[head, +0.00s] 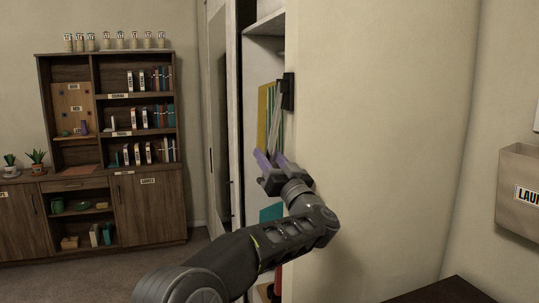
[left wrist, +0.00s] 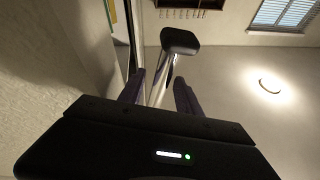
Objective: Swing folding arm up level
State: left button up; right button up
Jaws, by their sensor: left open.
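The folding arm (head: 275,125) is a slim pale metal bar hanging steeply down from a black bracket (head: 288,92) on the edge of the cream wall panel. My left gripper (head: 272,160), with purple fingers, is at the bar's lower end. In the left wrist view the shiny bar (left wrist: 163,82) runs between the open fingers of my left gripper (left wrist: 158,92), with a black end piece (left wrist: 180,40) beyond them. I cannot tell whether either finger touches the bar. The lower tip of the bar is hidden by the gripper. My right gripper is not in view.
An open cupboard (head: 265,50) with upright folders stands just behind the bar. The cream wall panel (head: 375,130) is close on the right. A brown shelf unit (head: 110,150) stands far left. A beige wall pocket (head: 520,190) and a dark surface (head: 445,292) are at the right.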

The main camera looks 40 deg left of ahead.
pick_arm(q)
jog(key=shift+c, duration=0.3)
grip_shut()
dwell(1.1)
